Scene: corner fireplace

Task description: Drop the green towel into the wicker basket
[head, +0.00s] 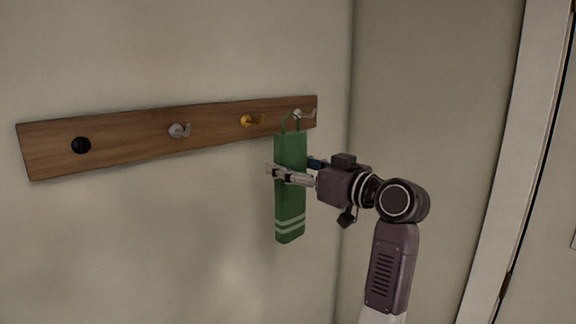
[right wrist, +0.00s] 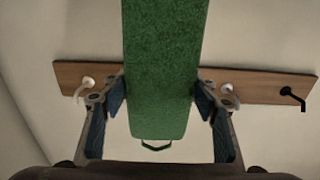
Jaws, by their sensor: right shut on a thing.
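The green towel (head: 290,185) hangs upright as a long narrow bundle, with pale stripes near its lower end and a thin loop at its top. It stands in front of the right end of the hook rail. I cannot tell whether the loop is on a hook or clear of it. My right gripper (head: 290,176) is shut on the towel's upper middle, coming from the right. In the right wrist view the towel (right wrist: 163,65) fills the space between the fingers (right wrist: 160,98). The wicker basket and my left gripper are not in view.
A wooden rail (head: 105,151) on the wall carries a black hook (head: 81,145), a grey hook (head: 179,130), a yellow hook (head: 250,120) and a pale hook (head: 304,113) close to the towel. A white door frame (head: 515,165) stands at the right. The floor is not visible.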

